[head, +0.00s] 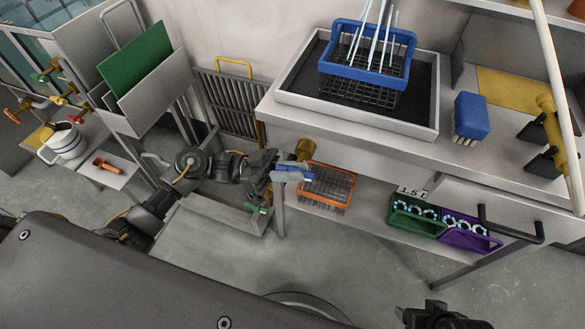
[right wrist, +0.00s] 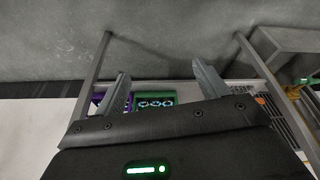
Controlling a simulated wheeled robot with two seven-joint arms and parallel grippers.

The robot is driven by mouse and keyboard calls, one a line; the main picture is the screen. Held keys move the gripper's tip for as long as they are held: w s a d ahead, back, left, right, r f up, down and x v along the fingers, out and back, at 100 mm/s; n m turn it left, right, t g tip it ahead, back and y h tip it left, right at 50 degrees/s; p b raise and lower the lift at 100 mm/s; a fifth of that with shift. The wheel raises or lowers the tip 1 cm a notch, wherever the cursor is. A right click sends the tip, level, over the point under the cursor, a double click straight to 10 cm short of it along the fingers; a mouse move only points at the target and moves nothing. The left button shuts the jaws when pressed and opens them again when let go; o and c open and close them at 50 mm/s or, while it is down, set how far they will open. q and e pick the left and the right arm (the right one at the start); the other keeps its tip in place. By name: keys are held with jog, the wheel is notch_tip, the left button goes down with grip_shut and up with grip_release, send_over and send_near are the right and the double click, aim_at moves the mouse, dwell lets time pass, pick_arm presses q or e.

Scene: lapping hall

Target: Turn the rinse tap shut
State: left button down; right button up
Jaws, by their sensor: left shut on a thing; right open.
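The rinse tap (head: 305,149) has a brass-coloured body under the front edge of the bench and a blue lever handle (head: 293,168). My left gripper (head: 285,176) is at the tap, shut on the blue handle; its fingers partly cover the handle. My right gripper shows only partly at the bottom edge of the head view (head: 430,316). In the right wrist view its two fingers (right wrist: 164,84) are apart with nothing between them.
A blue basket (head: 370,75) with rods stands in a dark tray on the bench. An orange basket (head: 327,187), a green bin (head: 415,217) and a purple bin (head: 466,234) sit on the lower shelf. Other taps (head: 58,98) are at the far left. The floor in front is clear.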

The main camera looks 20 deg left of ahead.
pick_arm(q)
jog(key=shift+r+y+p, duration=0.15)
jog(key=shift+y+p, duration=0.45)
jog(key=shift+p, duration=0.2)
pick_arm(e)
jog(key=x, duration=0.5)
jog(key=shift+s, duration=0.2)
pick_arm(q)
jog(key=c, duration=1.3)
grip_release()
jog(key=shift+c, duration=0.2)
